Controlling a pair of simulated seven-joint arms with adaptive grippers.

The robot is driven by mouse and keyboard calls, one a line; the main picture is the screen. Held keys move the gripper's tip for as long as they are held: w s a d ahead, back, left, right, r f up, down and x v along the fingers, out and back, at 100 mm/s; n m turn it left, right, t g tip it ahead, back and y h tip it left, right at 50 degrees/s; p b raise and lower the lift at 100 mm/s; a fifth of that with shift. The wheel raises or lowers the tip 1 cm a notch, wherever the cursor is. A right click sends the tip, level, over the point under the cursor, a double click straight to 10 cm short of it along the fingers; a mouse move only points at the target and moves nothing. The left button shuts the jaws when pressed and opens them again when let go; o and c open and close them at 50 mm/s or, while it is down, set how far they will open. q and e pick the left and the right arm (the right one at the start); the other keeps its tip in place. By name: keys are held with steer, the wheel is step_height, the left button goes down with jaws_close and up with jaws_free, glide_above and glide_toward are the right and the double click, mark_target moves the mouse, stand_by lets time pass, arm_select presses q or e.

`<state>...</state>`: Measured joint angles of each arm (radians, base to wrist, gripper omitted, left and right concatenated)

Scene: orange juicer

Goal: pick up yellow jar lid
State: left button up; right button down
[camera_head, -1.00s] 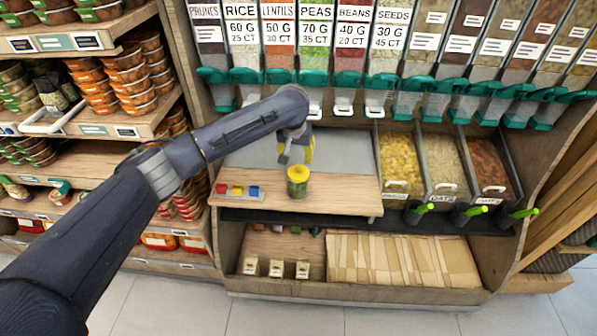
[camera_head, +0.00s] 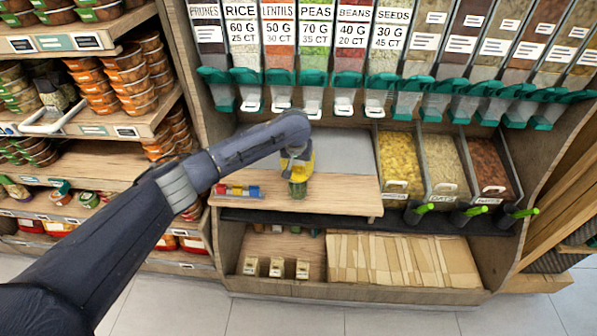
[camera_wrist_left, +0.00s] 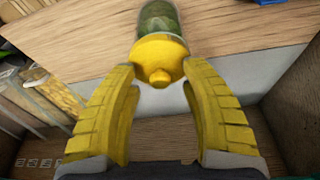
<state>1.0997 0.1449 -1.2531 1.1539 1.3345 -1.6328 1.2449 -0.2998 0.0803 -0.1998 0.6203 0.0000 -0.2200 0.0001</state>
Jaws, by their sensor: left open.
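A glass jar (camera_head: 297,189) with green contents stands on the wooden shelf in the head view, mostly below my left gripper. Its yellow lid (camera_wrist_left: 160,60) with a round knob shows clearly in the left wrist view, sitting on the jar (camera_wrist_left: 158,18). In the head view the lid is largely hidden by the gripper. My left gripper (camera_head: 297,168) has yellow fingers and is right over the jar's top. In the wrist view its two fingers (camera_wrist_left: 163,100) are spread apart, with the lid between and just beyond the tips. My right gripper is not in view.
A small tray with red, yellow and blue pieces (camera_head: 236,190) lies left of the jar on the wooden shelf (camera_head: 345,195). Dispensers (camera_head: 315,92) hang above. Open bins of dry goods (camera_head: 400,160) stand to the right. The shelf right of the jar is clear.

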arm_select(q)
steer(key=shift+c, duration=0.2)
jaws_close()
stand_by(0.4)
